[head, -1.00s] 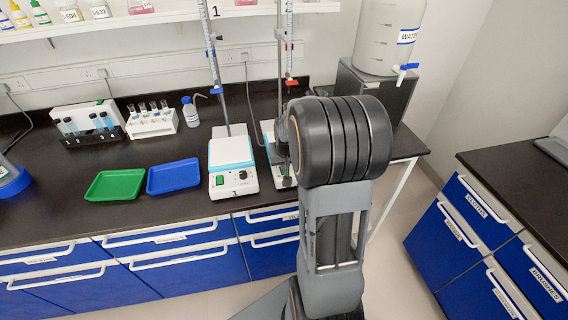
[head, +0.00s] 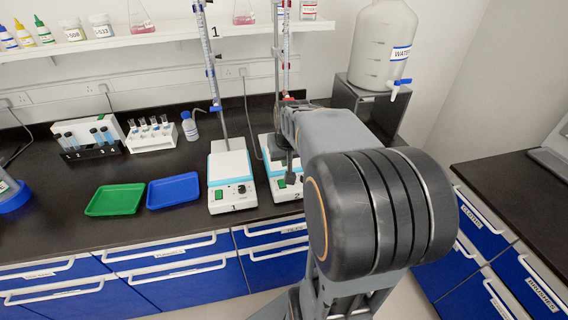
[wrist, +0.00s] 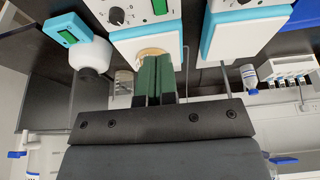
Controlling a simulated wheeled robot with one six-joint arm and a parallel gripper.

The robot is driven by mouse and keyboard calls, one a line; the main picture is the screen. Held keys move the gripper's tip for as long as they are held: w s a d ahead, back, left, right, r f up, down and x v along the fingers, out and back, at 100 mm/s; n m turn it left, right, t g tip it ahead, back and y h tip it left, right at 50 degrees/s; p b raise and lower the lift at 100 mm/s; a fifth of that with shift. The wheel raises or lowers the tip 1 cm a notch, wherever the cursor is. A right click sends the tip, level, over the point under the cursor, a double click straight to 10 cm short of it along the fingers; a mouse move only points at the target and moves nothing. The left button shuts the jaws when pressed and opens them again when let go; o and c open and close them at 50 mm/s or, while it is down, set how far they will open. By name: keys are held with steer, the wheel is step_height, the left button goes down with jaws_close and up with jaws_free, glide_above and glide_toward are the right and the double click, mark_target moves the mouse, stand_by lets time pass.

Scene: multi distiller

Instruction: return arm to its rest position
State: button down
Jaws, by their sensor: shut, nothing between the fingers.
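My gripper (wrist: 153,78) shows in the wrist view with its two green fingers together and nothing between them. Past its tips lie two white and teal stirrer plates, seen upside down at the top of that view. In the head view my arm rises from the lower middle, bends at a large dark joint, and reaches back toward stirrer plate 2 (head: 290,192). The arm partly covers that plate. The fingers cannot be made out clearly in the head view. Stirrer plate 1 (head: 231,182) stands to the left of my arm.
A green tray (head: 115,200) and a blue tray (head: 173,191) lie on the dark bench. Tube racks (head: 152,136) and a wash bottle (head: 189,126) stand behind them. Burette stands rise at the plates. A water carboy (head: 382,45) stands behind my arm. Another bench (head: 520,190) is at right.

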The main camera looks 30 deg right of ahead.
steer(key=shift+s+r, duration=0.2)
steer(key=shift+r, duration=0.15)
stand_by(0.4)
steer(key=s+a+n, duration=0.2)
steer(key=s+a, duration=0.3)
steer(key=a, duration=0.3)
steer(key=s+a+f+n+y, duration=0.1)
steer(key=s+a+n, duration=0.1)
steer(key=s+a, duration=0.3)
steer(key=a, duration=0.3)
